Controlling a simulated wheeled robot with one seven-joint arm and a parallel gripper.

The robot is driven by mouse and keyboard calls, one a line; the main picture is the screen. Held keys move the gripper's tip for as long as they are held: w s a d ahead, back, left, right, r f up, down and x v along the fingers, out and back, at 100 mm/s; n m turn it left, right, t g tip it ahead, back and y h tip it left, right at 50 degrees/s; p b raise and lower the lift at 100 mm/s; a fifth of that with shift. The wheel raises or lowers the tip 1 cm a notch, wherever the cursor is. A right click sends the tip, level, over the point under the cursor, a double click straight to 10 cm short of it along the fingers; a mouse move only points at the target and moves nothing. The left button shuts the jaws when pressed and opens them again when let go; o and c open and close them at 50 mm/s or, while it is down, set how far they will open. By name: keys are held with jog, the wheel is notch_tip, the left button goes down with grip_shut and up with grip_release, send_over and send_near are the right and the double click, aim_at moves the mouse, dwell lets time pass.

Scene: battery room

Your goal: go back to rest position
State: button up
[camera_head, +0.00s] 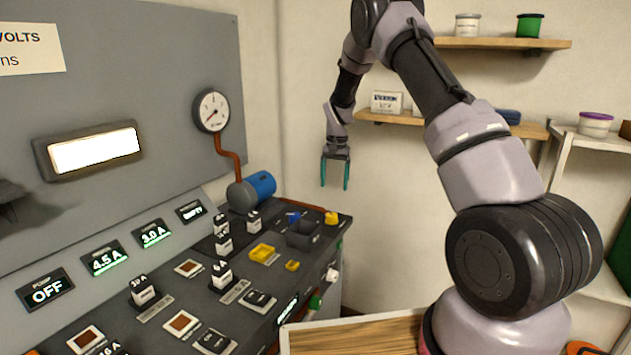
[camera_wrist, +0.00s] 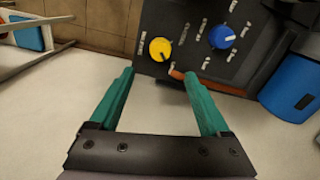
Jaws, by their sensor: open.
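My gripper (camera_head: 336,172) hangs from my raised arm in the head view, fingers pointing down, to the right of the control panel's far end. Its two teal fingers are apart with nothing between them. In the wrist view my gripper (camera_wrist: 165,95) is open and empty too. Beyond its fingertips are a yellow knob (camera_wrist: 160,49) and a blue knob (camera_wrist: 221,36) on the dark panel, both apart from the fingers.
The dark control desk (camera_head: 265,300) carries several fuse-like blocks, a yellow piece (camera_head: 262,252) and a black bin (camera_head: 302,235). A blue cylinder (camera_head: 261,185) and a gauge (camera_head: 211,110) stand behind. Wall shelves (camera_head: 500,43) are at right. A wooden top (camera_head: 350,338) lies in front.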

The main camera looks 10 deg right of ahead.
jog(key=s+d+r+t, duration=0.1)
jog(key=s+r, duration=0.4)
jog(key=r, duration=0.3)
jog(key=s+d+r+t+y, duration=0.1)
jog(key=s+r, duration=0.4)
jog(key=r, duration=0.4)
jog(key=s+d+r+t, duration=0.1)
jog(key=s+d+r, duration=0.1)
jog(key=s+r, duration=0.45)
jog(key=s+r+t, duration=0.2)
jog(key=s+r, duration=0.1)
jog(key=s, duration=0.8)
jog(key=s+d+r+n+t, duration=0.1)
jog(key=s+r, duration=0.3)
jog(key=s, duration=0.8)
jog(key=shift+s+t+y, duration=0.15)
jog(key=shift+t+y, duration=0.15)
jog(key=shift+t, duration=0.2)
